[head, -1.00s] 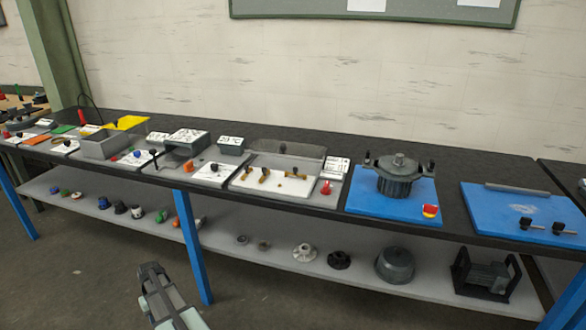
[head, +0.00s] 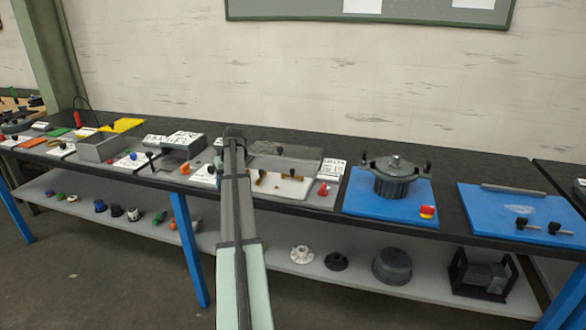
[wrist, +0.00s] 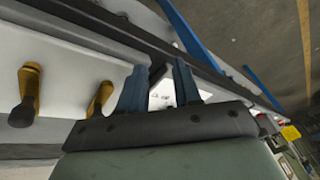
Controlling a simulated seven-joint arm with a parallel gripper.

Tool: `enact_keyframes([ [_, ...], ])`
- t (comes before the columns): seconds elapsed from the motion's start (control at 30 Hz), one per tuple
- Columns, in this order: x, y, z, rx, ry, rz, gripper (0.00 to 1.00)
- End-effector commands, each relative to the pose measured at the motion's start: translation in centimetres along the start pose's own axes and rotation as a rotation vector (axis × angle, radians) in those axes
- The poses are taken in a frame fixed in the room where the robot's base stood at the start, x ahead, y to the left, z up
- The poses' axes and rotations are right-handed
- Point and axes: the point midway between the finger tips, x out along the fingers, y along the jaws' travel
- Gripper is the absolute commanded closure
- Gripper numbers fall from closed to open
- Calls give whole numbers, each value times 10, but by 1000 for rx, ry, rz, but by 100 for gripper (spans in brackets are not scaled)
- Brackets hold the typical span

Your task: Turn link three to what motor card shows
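My gripper (head: 233,133) reaches over the middle of the bench at the left end of the chain panel. In the wrist view my gripper (wrist: 159,82) has its two blue fingers apart. A dark bar and part of a white card show between them, and no held thing is visible. Two brass links (wrist: 100,98) (wrist: 30,88) lie beside the fingers on the pale panel, the farther one with a black knob. In the head view brass parts (head: 262,178) show right of my arm, which hides the rest. I cannot tell which link is three or read the motor card.
A white card (head: 333,166) and a red knob (head: 324,189) stand right of the panel. A grey raised cover (head: 285,158) is behind the panel. A motor housing (head: 395,178) sits on a blue board further right. Lettered boxes (head: 182,143) stand to the left.

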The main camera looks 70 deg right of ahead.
Motion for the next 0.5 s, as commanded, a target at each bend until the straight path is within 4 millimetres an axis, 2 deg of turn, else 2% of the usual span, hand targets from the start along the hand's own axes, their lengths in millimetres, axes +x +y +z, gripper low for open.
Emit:
enact_keyframes([
  [0.03, -17, 24, -2, -21, 8, 3, 67],
  [0.3, -108, 138, 14, -213, 31, 10, 67],
  [0.5, -173, 208, 37, -350, 48, 19, 67],
])
